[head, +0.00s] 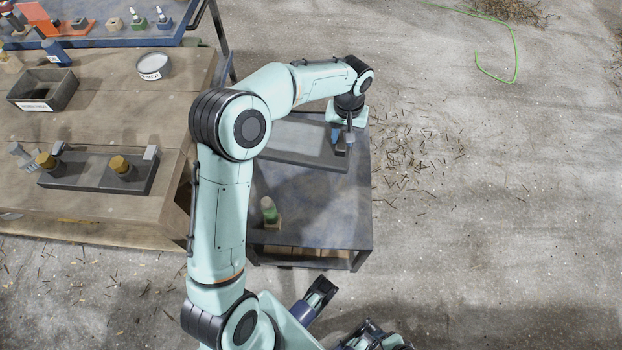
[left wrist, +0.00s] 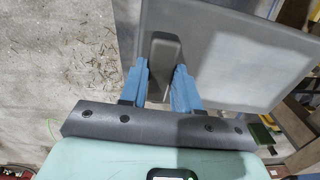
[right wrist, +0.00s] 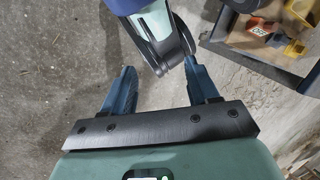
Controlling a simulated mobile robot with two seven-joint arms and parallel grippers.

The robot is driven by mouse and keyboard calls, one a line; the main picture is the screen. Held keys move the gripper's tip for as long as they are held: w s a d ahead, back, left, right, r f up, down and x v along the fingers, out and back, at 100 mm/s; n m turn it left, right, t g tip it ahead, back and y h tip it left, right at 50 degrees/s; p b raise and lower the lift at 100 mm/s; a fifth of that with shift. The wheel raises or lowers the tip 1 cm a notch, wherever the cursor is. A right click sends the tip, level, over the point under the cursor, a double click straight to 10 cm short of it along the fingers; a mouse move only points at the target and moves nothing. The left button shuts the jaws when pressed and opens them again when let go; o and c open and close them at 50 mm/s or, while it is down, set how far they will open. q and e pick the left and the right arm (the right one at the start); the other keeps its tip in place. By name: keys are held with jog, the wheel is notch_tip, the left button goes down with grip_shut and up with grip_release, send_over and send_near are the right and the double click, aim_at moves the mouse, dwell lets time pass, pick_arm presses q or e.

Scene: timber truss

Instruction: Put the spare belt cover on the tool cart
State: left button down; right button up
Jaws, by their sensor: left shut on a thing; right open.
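The spare belt cover is a flat grey panel (head: 300,140) with a raised bar handle. It is over the far part of the dark tool cart (head: 320,215); I cannot tell whether it rests fully on the top. My left gripper (head: 342,142) is above the cover's right end. In the left wrist view, the blue fingers (left wrist: 161,72) are shut on the cover's dark handle (left wrist: 165,52), and the panel (left wrist: 225,45) spreads out beyond them. My right gripper (right wrist: 160,72) is open and empty over the floor, away from the cover.
A small green-topped object (head: 269,210) stands on the cart's near left. A wooden bench (head: 100,205) adjoins on the left, with an open dark bin (head: 43,90), a round tin (head: 153,66) and a black block with yellow knobs (head: 95,172). The floor right of the cart is mostly clear.

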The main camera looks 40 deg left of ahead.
pick_arm(q)
jog(key=shift+n, duration=0.8)
jog(key=a+f+b, duration=0.2)
jog(key=a, duration=0.1)
jog(key=shift+a+f, duration=0.1)
jog(key=shift+a, duration=0.15)
jog(key=shift+a+f, duration=0.1)
jog(key=shift+f, duration=0.25)
jog(key=b, duration=0.4)
send_over(328, 180)
notch_tip(328, 180, down, 19)
pick_arm(e)
jog(key=w+d+f+t+h, duration=0.1)
jog(key=w+d+f+t, duration=0.1)
jog(key=w+f, duration=0.5)
jog(key=shift+w+d+f+m+t, duration=0.2)
jog(key=shift+d+f+m+t, duration=0.1)
jog(key=shift+d+f, duration=0.3)
jog(key=shift+d, duration=0.1)
pick_arm(q)
jog(key=c, duration=0.9)
grip_release()
jog(key=shift+s+f, duration=0.1)
jog(key=shift+o, duration=0.5)
pick_arm(e)
jog(key=shift+r, duration=0.1)
